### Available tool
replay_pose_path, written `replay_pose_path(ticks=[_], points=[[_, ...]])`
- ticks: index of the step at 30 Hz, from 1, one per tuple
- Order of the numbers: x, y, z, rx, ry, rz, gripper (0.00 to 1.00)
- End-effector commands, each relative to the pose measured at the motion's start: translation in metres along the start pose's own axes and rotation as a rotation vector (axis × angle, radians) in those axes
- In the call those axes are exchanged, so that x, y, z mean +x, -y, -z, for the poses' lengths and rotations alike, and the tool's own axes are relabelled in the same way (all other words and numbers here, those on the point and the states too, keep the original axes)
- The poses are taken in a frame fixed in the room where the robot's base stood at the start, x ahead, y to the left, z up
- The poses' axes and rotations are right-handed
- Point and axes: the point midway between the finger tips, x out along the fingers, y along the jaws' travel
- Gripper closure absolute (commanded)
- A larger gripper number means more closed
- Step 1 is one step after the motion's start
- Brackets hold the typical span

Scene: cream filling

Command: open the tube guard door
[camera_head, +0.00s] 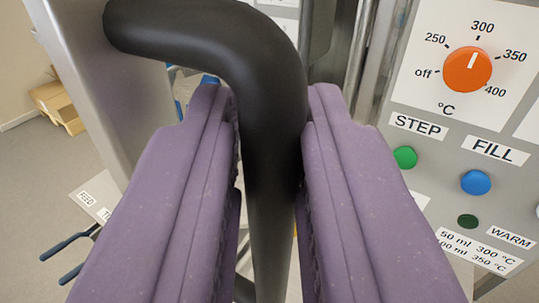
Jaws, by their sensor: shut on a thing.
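A black bent handle (215,33) crosses the upper middle of the head camera view and runs down between my fingers. It is fixed at its upper left end to a grey metal panel (100,75), which looks like the tube guard door. My gripper (268,115) has two purple padded fingers, one on each side of the handle's vertical part. The fingers are shut on the handle. The handle's lower end and most of the door are hidden behind the fingers or out of view.
A control panel (403,185) stands to the right, with an orange dial (467,69), a green button (405,158) and a blue button (476,182). Dark levers (70,245) stick out at lower left. A cardboard box (58,105) lies on the floor further back.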

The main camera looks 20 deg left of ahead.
Motion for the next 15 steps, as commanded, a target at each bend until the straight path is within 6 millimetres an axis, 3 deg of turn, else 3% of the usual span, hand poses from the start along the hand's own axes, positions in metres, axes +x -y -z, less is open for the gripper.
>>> replay_pose_path(ticks=[1,7,15], points=[[0.001,-0.006,0.01,-0.001,-0.011,0.019,1.0],[-0.005,-0.021,0.008,-0.004,-0.013,0.068,1.0],[-0.005,-0.025,0.007,-0.006,-0.016,0.085,1.0]])
